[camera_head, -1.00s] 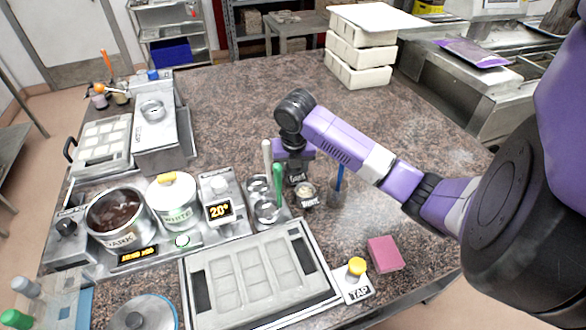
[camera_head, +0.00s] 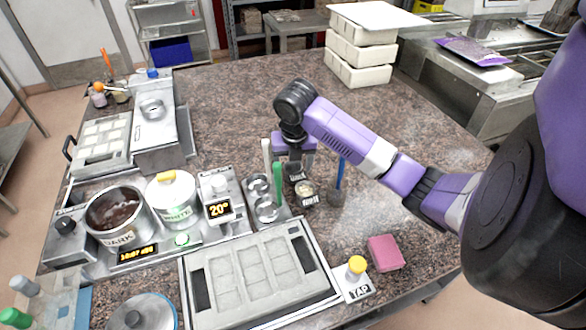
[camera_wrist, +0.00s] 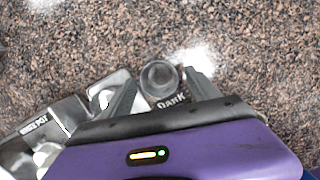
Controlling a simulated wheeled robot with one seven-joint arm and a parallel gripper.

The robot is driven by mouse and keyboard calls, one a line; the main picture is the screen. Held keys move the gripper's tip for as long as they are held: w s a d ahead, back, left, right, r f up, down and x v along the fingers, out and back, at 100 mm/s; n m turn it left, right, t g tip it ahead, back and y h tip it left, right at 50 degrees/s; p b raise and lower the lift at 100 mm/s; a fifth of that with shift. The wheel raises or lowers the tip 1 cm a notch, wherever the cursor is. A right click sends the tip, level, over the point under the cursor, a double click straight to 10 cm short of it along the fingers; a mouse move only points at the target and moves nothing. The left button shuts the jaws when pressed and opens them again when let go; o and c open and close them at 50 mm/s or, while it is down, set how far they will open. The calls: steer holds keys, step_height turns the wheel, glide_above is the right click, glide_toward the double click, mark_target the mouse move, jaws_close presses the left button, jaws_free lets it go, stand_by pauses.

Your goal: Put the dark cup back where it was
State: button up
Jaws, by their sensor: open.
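The dark cup (camera_wrist: 160,77) shows in the wrist view as a small round cup with a grey rim, beside a label reading DARK (camera_wrist: 172,102). It sits between the two spread fingers of my gripper (camera_wrist: 162,92), with gaps on both sides. In the head view my gripper (camera_head: 294,160) points down over the DARK label (camera_head: 297,177), behind a second small cup (camera_head: 306,188) with pale contents. The dark cup itself is mostly hidden there by the gripper. My gripper is open.
A metal holder (camera_head: 284,212) with white and green handled tools stands just left. A blue-handled tool (camera_head: 338,190) stands right.

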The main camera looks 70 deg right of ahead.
steer(key=w+v, duration=0.1)
steer(key=v, duration=0.9)
steer(key=shift+s, duration=0.5)
steer(key=shift+s+d, duration=0.1)
steer(key=shift+d, duration=0.05)
